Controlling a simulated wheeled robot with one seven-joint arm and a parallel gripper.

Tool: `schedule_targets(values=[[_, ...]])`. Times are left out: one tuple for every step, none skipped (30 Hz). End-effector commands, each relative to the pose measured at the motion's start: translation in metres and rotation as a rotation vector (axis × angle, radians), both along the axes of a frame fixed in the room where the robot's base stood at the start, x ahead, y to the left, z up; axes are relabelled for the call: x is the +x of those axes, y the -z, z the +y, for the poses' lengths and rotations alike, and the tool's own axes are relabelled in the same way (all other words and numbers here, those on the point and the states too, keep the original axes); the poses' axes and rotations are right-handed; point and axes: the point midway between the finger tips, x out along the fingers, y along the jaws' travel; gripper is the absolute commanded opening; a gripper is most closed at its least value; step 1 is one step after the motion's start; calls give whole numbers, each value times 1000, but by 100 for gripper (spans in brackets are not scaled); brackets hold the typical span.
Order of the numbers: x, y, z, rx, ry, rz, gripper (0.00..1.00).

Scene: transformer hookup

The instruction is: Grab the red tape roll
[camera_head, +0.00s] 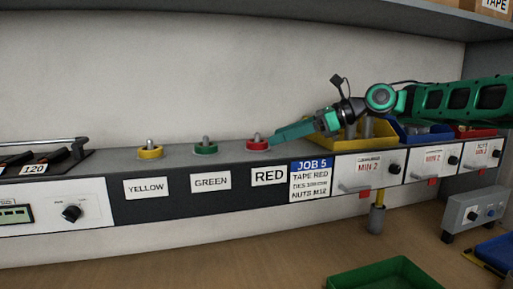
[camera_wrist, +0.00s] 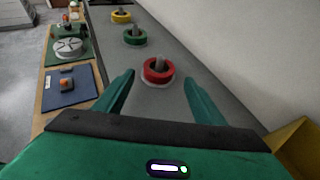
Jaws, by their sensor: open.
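The red tape roll (camera_head: 257,143) sits on a peg on the grey shelf, above the RED label. In the wrist view the red roll (camera_wrist: 159,71) lies just ahead of the fingertips, centred between their lines, with the grey peg rising through its hole. My gripper (camera_wrist: 158,76) is open and empty, with one green finger on each side. In the head view my gripper (camera_head: 274,136) reaches in from the right, low and close to the roll's right side. A finger seems to overlap the roll's right edge there; I cannot tell whether it touches.
A green roll (camera_head: 206,146) and a yellow roll (camera_head: 150,150) sit on pegs to the left. A yellow bin (camera_head: 345,140) and a blue bin (camera_head: 422,136) stand right, under my arm. The wall is behind; a green tray (camera_head: 385,275) is below.

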Motion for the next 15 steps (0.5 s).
schedule_targets(values=[[1,1,3,0,-1,0,64],[1,2,6,0,-2,0,64],[2,3,10,0,-4,1,64],[3,4,13,0,-4,1,64],[5,5,17,0,-3,1,64],[7,7,23,0,-5,1,64],[8,8,27,0,-4,1,64],[10,9,31,1,-4,0,64],[11,11,35,1,-3,0,64],[12,13,38,1,-3,0,64],[13,14,40,1,-3,1,64],[14,15,43,1,-2,0,64],[15,16,45,1,-1,2,64],[15,17,46,1,-1,2,64],[16,17,47,0,-1,1,64]])
